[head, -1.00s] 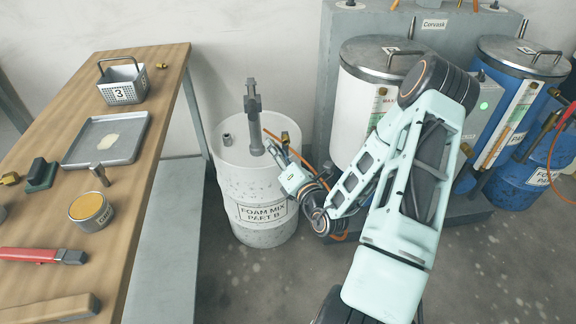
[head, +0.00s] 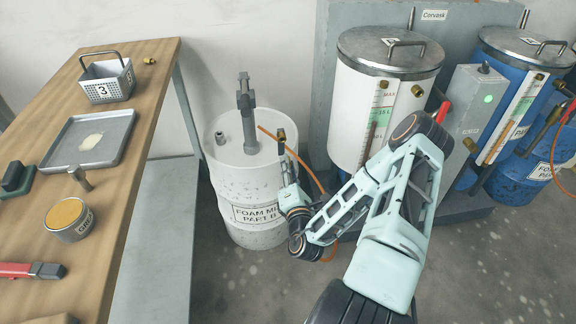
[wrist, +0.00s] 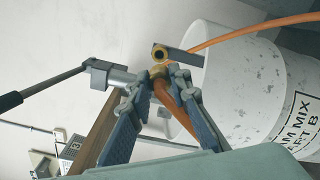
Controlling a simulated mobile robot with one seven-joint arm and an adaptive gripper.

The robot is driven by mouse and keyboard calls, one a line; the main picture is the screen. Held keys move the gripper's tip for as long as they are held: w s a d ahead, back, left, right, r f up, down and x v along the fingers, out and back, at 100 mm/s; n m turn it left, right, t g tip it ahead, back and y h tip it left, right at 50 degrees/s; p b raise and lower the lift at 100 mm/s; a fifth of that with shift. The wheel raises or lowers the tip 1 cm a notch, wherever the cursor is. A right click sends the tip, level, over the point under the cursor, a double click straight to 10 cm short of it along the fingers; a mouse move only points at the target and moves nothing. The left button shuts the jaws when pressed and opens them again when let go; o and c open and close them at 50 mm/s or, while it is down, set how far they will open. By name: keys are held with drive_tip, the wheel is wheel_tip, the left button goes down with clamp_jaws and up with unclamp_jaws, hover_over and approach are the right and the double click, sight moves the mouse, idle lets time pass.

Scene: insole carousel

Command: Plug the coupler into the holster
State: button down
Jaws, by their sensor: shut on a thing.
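My gripper (head: 283,158) is beside the white drum's pump, on its right in the head view. It is shut on the coupler (head: 281,135), a small brass fitting that sticks up past the fingertips. An orange hose (wrist: 178,100) shows between the fingers. I cannot pick out the holster with certainty in either view.
The white drum (head: 240,180) carries a grey upright pump (head: 246,115). A workbench (head: 120,170) with tools stands left. A white tank (head: 350,110), a grey control box (head: 475,115) and a blue tank (head: 525,75) stand right. An orange hose (head: 308,170) hangs behind my gripper.

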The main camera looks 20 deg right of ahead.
drive_tip(key=shift+r+p, duration=0.15)
drive_tip(key=shift+p, duration=0.15)
drive_tip(key=shift+p+x, duration=0.35)
drive_tip(key=shift+x, duration=2.55)
drive_tip(key=shift+p, duration=1.05)
drive_tip(key=shift+x, duration=1.45)
drive_tip(key=c, duration=1.7)
unclamp_jaws()
drive_tip(key=v, duration=1.2)
